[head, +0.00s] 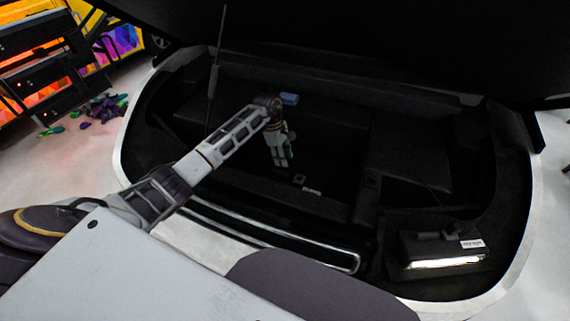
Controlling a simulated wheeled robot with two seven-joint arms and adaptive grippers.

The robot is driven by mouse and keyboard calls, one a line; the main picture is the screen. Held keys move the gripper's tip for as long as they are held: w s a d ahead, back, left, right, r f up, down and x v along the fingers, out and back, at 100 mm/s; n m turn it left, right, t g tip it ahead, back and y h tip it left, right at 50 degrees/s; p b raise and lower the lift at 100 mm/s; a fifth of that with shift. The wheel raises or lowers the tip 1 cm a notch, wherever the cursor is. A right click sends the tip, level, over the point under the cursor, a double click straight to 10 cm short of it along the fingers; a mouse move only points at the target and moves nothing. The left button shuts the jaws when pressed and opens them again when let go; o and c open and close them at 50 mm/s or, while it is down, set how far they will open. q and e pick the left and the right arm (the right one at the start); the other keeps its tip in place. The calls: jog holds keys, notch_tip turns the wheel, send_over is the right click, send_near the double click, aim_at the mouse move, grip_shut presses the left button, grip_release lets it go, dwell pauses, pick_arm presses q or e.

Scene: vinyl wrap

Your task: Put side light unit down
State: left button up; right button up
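A black box-shaped unit with a bright white strip and a small white label, which looks like the side light unit (445,248), sits in the right front corner of the open car trunk. My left arm reaches in from the left over the trunk's front edge. My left gripper (281,160) points down into the dark middle of the trunk, well to the left of the unit and apart from it. Its fingertips are small and dark, so their opening is unclear. My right gripper is not in view.
The trunk (345,210) has a pale front rim, dark side walls and a raised lid overhead. A thin upright rod (214,75) stands at its left. A small blue item (289,99) lies behind my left wrist. Colourful small items (104,108) lie on the floor at far left.

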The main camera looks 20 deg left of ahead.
pick_arm(q)
jog(key=shift+v, duration=2.45)
